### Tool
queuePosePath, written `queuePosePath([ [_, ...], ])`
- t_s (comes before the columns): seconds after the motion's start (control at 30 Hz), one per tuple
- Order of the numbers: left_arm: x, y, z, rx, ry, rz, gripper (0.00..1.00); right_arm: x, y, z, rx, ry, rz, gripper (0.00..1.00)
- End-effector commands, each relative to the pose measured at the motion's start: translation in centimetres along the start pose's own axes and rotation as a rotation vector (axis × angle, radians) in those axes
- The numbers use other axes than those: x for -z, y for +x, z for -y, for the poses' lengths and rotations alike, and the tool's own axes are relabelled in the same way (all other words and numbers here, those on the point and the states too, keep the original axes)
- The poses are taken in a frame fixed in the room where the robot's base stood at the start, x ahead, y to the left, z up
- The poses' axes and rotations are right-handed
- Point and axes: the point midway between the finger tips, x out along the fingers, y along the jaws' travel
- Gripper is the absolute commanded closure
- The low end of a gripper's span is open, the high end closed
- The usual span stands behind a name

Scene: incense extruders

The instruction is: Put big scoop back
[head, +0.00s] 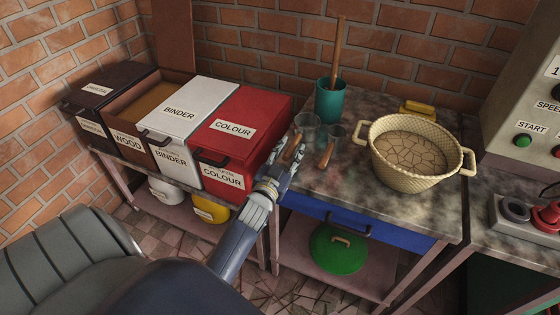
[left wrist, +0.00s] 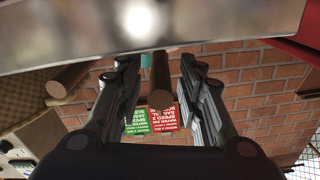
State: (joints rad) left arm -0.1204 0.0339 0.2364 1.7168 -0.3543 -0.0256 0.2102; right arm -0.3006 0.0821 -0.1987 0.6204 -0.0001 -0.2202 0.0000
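The big scoop (head: 307,129) lies on the stone worktop beside the red box, with a clear bowl and a wooden handle. My left gripper (head: 290,156) is at this handle. In the left wrist view the handle (left wrist: 160,80) is between the fingers of my left gripper (left wrist: 160,68), with gaps on both sides, so it looks open. A smaller clear scoop (head: 337,132) lies to the right; its handle also shows in the left wrist view (left wrist: 68,80). My right gripper is not in view.
A teal cup (head: 331,101) with a wooden stick stands behind the scoops. A woven basket (head: 456,161) is to the right. The red COLOUR box (head: 250,108) stands close on the left. A blue drawer (head: 390,236) is under the worktop. The worktop's front middle is clear.

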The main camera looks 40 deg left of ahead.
Motion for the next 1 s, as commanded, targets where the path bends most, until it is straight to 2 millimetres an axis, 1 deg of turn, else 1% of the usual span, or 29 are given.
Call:
queuePosePath([
  [0.03,-0.3,-1.2,-0.1,0.000,-0.001,0.004,0.65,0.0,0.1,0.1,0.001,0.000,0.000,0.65],
  [0.2,-0.2,-4.5,0.0,0.000,-0.001,0.003,0.65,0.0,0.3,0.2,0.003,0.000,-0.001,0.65],
  [0.3,-0.2,-6.0,0.0,0.001,-0.001,0.003,0.65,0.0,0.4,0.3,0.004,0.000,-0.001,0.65],
  [0.4,-0.1,-7.2,0.0,0.000,0.000,0.002,0.65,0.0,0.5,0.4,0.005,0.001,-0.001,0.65],
  [0.6,0.0,-8.3,0.0,0.001,-0.001,0.000,0.65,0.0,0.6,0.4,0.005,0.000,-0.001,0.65],
  [1.0,0.0,-8.3,0.0,0.000,-0.001,0.000,0.65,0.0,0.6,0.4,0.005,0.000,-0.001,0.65],
])
